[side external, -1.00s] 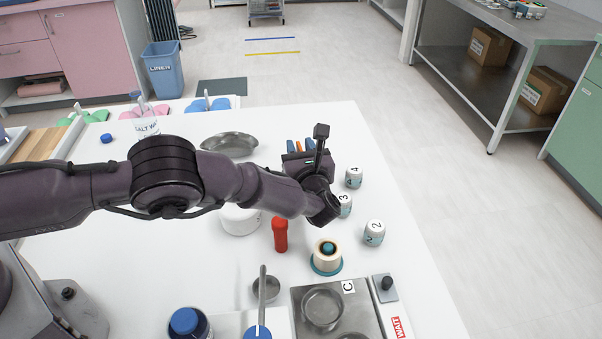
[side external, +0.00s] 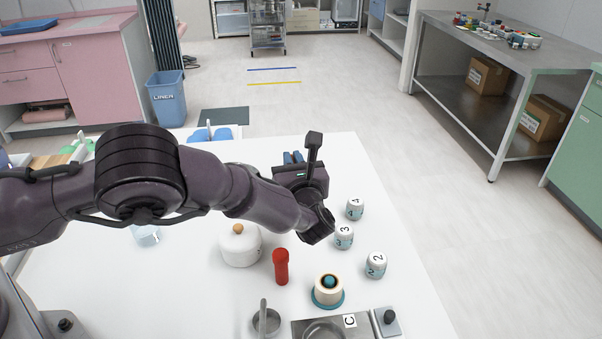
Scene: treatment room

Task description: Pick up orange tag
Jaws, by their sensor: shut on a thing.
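The tag itself is hidden now by the gripper body and fingers; a bit of orange shows between the fingers only in the earlier picture. I cannot tell the exact height of the gripper above the table.
White numbered jars (side external: 344,236) stand right of my gripper. A white lidded pot (side external: 239,246), a red cylinder (side external: 281,267) and a cream-and-teal round object (side external: 328,289) stand nearer. A metal scale (side external: 388,322) is at the front.

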